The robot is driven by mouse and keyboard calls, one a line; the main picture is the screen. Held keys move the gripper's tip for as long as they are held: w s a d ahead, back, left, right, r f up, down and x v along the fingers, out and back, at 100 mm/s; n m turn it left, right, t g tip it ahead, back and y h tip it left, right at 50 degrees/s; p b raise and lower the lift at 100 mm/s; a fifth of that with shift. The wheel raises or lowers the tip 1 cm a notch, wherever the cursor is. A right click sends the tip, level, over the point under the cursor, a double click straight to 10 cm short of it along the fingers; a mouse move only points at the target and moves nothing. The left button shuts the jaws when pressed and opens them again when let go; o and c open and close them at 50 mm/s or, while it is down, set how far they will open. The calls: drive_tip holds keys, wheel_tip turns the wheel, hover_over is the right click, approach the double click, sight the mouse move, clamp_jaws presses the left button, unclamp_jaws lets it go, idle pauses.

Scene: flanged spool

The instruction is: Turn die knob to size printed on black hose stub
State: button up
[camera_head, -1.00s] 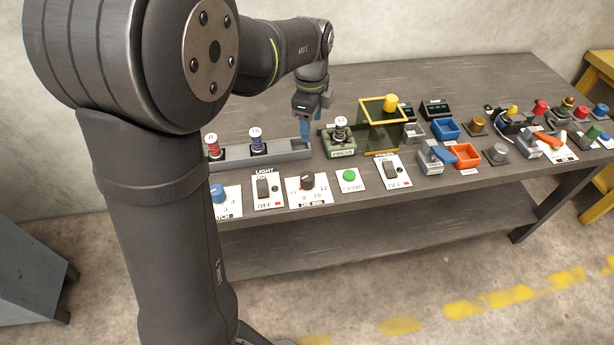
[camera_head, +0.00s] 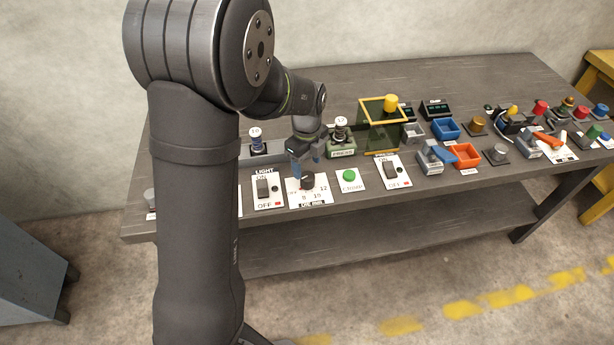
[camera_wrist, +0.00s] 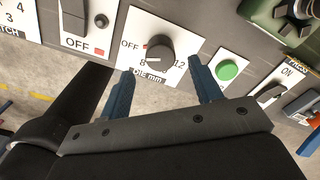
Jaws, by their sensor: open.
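The die knob (camera_head: 307,181) is a black round knob on a white plate marked OFF, 8, 10 and 12, labelled DIE mm. In the wrist view the knob (camera_wrist: 160,49) has a white mark pointing left, toward the OFF side. My gripper (camera_wrist: 161,69) is open, its blue fingers on either side of the knob's near side, with nothing between them. In the head view my gripper (camera_head: 306,168) is just above and behind the knob. The black hose stub (camera_head: 340,130) stands upright on the green press; its white top seems to read 12, but is small.
A blue-banded stub marked 10 (camera_head: 257,140) stands in the grey rack. A yellow-framed guard (camera_head: 383,102) stands behind.

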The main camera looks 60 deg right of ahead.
sight(307, 176)
wheel_tip(307, 176, down, 6)
drive_tip(key=shift+f, duration=0.1)
drive_tip(key=shift+c, duration=0.5)
drive_tip(key=c, duration=0.9)
